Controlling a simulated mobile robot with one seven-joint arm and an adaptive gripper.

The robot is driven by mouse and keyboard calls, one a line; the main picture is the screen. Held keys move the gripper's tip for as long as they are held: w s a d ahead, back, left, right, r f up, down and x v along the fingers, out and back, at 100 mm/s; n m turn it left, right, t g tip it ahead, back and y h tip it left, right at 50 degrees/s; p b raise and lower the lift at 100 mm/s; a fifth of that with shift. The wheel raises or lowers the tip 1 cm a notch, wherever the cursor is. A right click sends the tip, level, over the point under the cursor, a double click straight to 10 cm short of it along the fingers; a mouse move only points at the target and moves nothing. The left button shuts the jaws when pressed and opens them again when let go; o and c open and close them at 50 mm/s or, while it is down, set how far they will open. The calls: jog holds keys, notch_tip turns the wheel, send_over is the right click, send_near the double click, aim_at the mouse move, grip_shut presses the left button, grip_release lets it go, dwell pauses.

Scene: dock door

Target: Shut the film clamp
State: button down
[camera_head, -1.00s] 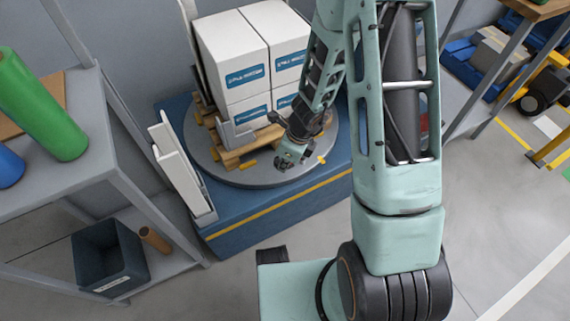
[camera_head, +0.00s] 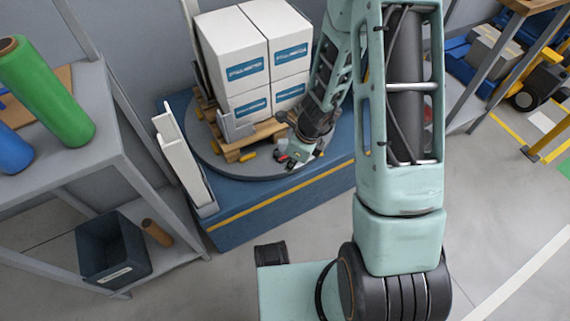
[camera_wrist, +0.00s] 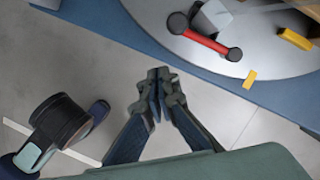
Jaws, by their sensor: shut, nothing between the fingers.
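The film clamp, as far as I can make it out, is the part with a red lever (camera_wrist: 205,40) and a grey plate (camera_wrist: 216,14) on the round turntable (camera_wrist: 262,62) in the wrist view. The lever has dark round ends and lies slantwise near the rim. In the head view its red part (camera_head: 281,157) is small and beside my gripper. Whether the clamp is open or shut, I cannot tell. My gripper (camera_wrist: 158,88) is shut and empty, its fingertips apart from the lever, below and left of it in the wrist view. It also shows in the head view (camera_head: 291,162).
White boxes (camera_head: 232,62) stand on a wooden pallet (camera_head: 238,148) on the turntable. Yellow blocks (camera_wrist: 295,39) sit near the clamp. A white upright panel (camera_head: 180,160) stands left of the blue base (camera_head: 230,235). A grey shelf (camera_head: 75,185) with rolls is further left.

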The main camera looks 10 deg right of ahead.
jog(key=p+v, duration=0.5)
jog(key=v, duration=0.5)
jog(key=shift+s+a, duration=0.4)
